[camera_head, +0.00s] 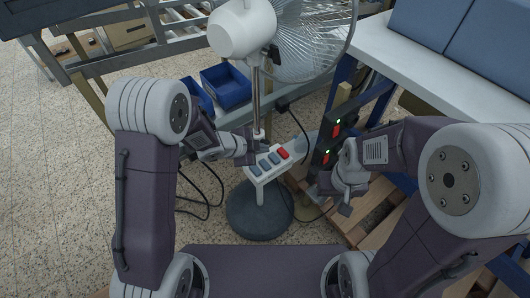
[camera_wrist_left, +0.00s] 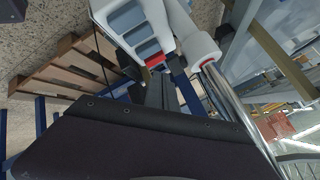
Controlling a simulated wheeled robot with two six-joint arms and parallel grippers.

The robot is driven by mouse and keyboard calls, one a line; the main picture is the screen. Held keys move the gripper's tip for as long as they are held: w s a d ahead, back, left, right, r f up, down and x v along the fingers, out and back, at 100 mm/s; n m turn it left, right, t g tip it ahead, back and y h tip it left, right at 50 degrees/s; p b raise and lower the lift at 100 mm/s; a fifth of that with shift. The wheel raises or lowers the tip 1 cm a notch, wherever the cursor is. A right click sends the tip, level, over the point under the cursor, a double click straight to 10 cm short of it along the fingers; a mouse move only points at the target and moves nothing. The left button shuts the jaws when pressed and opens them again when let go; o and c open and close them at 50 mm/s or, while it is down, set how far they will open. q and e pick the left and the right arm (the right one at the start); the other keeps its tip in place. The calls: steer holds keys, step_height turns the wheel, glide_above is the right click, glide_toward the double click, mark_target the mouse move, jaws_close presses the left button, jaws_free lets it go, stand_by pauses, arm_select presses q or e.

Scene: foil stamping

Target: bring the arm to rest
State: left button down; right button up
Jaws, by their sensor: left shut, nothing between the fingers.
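My left gripper (camera_head: 252,148) is shut and empty. In the head view it is beside the pole of a standing fan, close above the fan's button panel (camera_head: 258,172). I cannot tell whether it touches the panel. The panel has several grey-blue buttons and a red one (camera_head: 282,153). In the left wrist view the panel (camera_wrist_left: 130,28) and red button (camera_wrist_left: 155,61) show at the top, with my dark wrist filling the lower part. My right gripper (camera_head: 346,204) hangs to the right of the fan base; its fingers are too small to read.
The fan has a white motor housing (camera_head: 240,32), wire cage (camera_head: 312,45), pole (camera_head: 262,105) and round dark base (camera_head: 260,208). Blue bins (camera_head: 226,88) are behind it. A dark box with red switches (camera_head: 332,150), a white table (camera_head: 450,72) and wooden pallet (camera_head: 375,222) are right. Cables lie left.

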arm_select(q)
steer(key=w+a+r+n+t, duration=0.1)
steer(key=w+a+r+t, duration=0.2)
steer(key=r, duration=0.4)
steer(key=s+a+r+n+y, duration=0.2)
steer(key=s+a+n+y, duration=0.3)
steer(key=a+n, duration=0.45)
steer(key=s+a+f+n+g+y, duration=0.1)
steer(key=s+a+f+n+g, duration=0.2)
steer(key=s, duration=0.5)
steer(key=s+a+f+n+g+y, duration=0.1)
steer(key=s+a+f+n+g, duration=0.15)
steer(key=s+n+g, duration=0.4)
step_height(320, 180, up, 22)
steer(key=s+d+m+t+p, duration=0.1)
steer(key=s+p, duration=0.1)
steer(key=p, duration=2.1)
steer(key=shift+s, duration=0.35)
steer(key=shift+r+t, duration=0.1)
steer(key=shift+t, duration=0.15)
